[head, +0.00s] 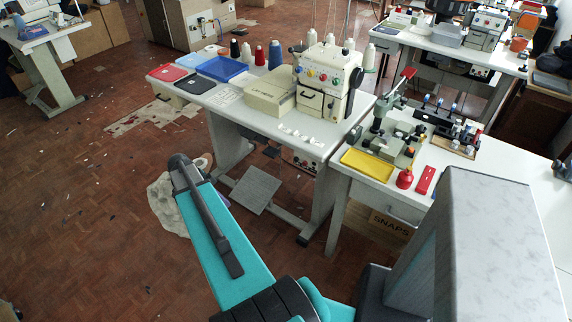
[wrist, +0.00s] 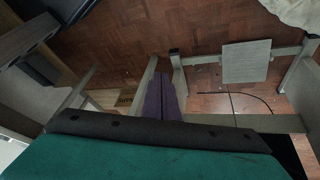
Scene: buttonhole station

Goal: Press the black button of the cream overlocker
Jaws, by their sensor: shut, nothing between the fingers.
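The cream overlocker (head: 325,82) stands on the pale table in the upper middle of the head view, with several coloured dials on its front and thread cones behind it. A box with small buttons (head: 301,160) hangs under that table's top; I cannot make out which is black. My gripper (wrist: 160,78) shows in the wrist view as two purple fingers held together, shut and empty. It points over the floor near the table legs, apart from the machine. The overlocker is outside the wrist view. In the head view I see my teal arm, but cannot make out the fingers.
A foot pedal (head: 256,189) stands under the overlocker's table; it also shows in the wrist view (wrist: 246,61). A second table with a yellow tray (head: 367,164) and a small machine (head: 396,130) adjoins on the right. The brown floor on the left is mostly open.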

